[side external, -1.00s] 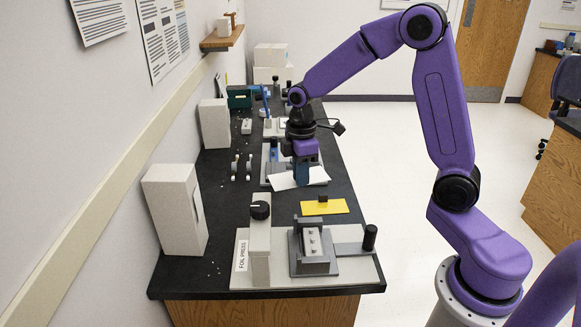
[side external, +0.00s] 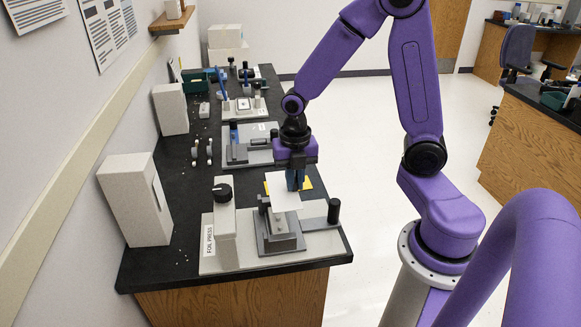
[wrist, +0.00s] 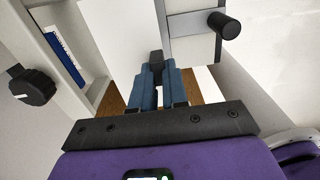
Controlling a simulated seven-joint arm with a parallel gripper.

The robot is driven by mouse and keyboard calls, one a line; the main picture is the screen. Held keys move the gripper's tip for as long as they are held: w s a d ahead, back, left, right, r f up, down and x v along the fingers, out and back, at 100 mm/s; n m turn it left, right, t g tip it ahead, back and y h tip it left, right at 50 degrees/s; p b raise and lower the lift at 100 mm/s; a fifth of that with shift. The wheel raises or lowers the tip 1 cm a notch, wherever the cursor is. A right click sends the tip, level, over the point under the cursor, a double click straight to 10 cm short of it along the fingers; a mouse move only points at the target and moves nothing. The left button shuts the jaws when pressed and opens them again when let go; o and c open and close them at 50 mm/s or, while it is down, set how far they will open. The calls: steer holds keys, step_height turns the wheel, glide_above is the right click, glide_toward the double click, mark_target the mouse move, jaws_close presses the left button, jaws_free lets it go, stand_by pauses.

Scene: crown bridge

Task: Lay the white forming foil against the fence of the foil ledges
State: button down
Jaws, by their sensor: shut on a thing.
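My gripper (side external: 294,181) is shut on the white forming foil (side external: 284,194), by a small dark grip (wrist: 155,60) visible between the blue fingers in the wrist view. The foil is a thin white sheet reaching out in front of the fingers, over the grey foil ledges (side external: 280,243) of the foil press (side external: 226,250). It hides the upper part of the ledges, so I cannot see the fence or tell whether the foil touches it. In the wrist view the foil (wrist: 118,35) fills the upper middle, and my gripper (wrist: 158,80) is at its near edge.
The press has a black knob (side external: 222,193) on its left post and a lever with a black handle (side external: 334,211) at right. Another fixture (side external: 249,146) stands farther back. A white box (side external: 135,199) stands left.

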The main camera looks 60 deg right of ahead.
steer(key=shift+f, duration=0.85)
steer(key=shift+f, duration=3.05)
steer(key=shift+f, duration=0.35)
steer(key=c, duration=1.1)
jaws_free()
step_height(320, 180, up, 18)
steer(key=shift+f, duration=0.25)
